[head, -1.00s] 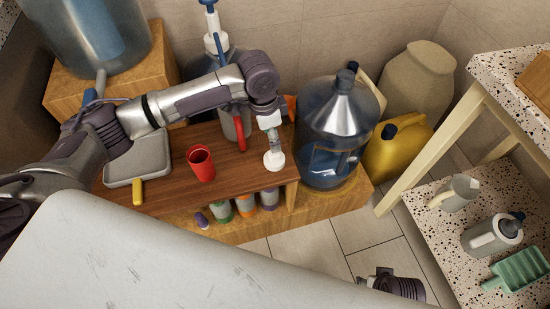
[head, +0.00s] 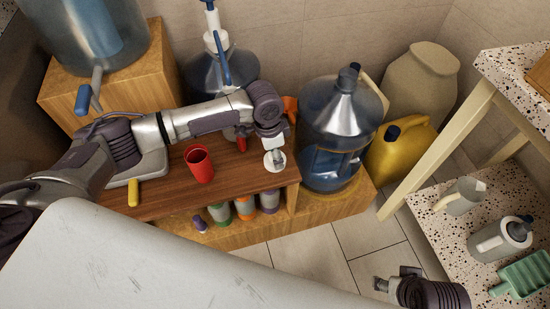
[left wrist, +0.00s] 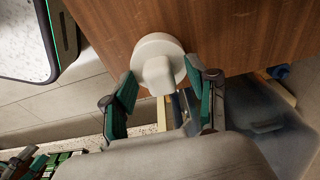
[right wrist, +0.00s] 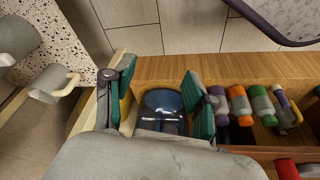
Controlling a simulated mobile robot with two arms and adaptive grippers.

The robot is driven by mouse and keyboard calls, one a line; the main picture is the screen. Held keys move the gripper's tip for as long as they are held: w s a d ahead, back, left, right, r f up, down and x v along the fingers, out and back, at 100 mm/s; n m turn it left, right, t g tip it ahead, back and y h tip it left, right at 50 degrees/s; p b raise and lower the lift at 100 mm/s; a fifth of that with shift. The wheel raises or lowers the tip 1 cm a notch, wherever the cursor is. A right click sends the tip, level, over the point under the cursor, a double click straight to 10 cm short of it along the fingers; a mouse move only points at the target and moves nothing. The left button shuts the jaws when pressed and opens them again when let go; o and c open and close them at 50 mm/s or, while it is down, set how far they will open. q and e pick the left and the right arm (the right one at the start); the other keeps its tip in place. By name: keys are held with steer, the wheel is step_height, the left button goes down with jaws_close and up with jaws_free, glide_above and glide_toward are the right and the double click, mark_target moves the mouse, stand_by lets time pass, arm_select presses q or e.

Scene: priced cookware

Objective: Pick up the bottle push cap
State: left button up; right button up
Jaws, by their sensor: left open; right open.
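The bottle push cap (head: 276,165) is a white disc with a narrower neck, on the wooden table's right end (head: 240,180). My left gripper (head: 273,152) is directly over it and partly hides it in the head view. In the left wrist view the push cap (left wrist: 158,55) lies between and just beyond the fingertips of my open left gripper (left wrist: 162,70). Contact cannot be told. My right gripper (head: 381,284) is low at the lower right, open and empty; it also shows in the right wrist view (right wrist: 158,68).
A red cup (head: 200,164) stands left of the cap. A large blue water bottle (head: 340,125) stands close on the right, with a yellow jug (head: 402,148) beyond. Several small bottles (head: 244,207) sit on the shelf below. A speckled table (head: 450,240) is at the right.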

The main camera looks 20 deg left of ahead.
arm_select(q)
steer(key=c, duration=1)
steer(key=shift+r, duration=0.1)
